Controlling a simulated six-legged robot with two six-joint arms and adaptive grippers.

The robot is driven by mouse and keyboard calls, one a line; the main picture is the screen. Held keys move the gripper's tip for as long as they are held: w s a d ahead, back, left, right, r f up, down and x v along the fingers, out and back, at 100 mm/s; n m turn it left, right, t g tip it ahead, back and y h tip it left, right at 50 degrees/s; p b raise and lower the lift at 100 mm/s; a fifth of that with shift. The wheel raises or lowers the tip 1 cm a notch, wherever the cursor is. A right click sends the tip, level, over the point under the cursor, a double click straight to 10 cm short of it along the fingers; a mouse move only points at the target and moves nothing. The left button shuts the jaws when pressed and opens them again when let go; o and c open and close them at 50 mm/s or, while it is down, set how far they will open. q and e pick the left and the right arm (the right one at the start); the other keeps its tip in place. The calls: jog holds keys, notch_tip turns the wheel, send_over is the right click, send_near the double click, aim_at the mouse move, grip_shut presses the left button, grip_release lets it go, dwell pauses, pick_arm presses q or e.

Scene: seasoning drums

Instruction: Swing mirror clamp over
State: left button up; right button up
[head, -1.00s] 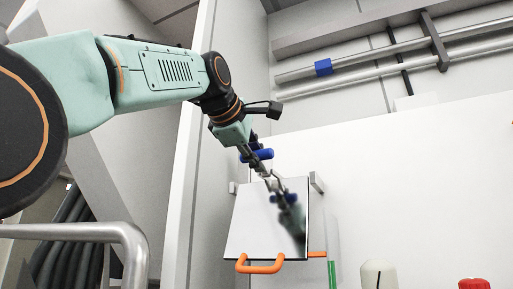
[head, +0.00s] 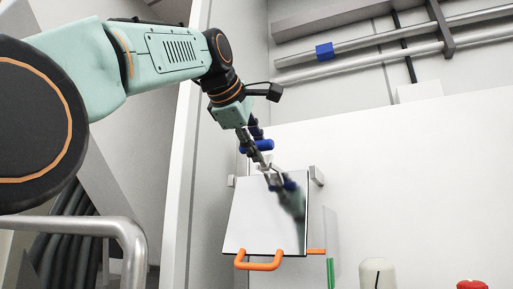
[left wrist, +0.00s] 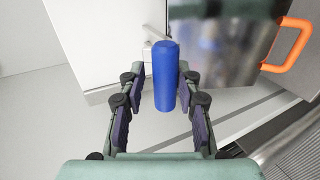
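A mirror plate (head: 245,215) with an orange handle (head: 258,266) at its lower edge hangs at the white wall in the head view. A blue clamp handle (head: 259,145) shows above its top edge, with a metal bracket below it. In the left wrist view the blue handle (left wrist: 164,75) stands upright between the fingers. My left gripper (left wrist: 163,88) is open around it, with a gap visible on each side. The mirror (left wrist: 225,50) and its orange handle (left wrist: 290,45) are at the upper right there. My right gripper is not in view.
A metal rail (head: 90,226) curves at the lower left. Pipes (head: 370,55) with a blue clip run along the upper right wall. A white knob (head: 377,272) and a red one (head: 472,285) stand at the bottom right.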

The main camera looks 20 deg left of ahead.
pick_arm(q)
jog(key=shift+o, duration=1.1)
jog(key=shift+s+f, duration=0.1)
jog(key=shift+w+f, duration=0.15)
jog(key=shift+w, duration=0.05)
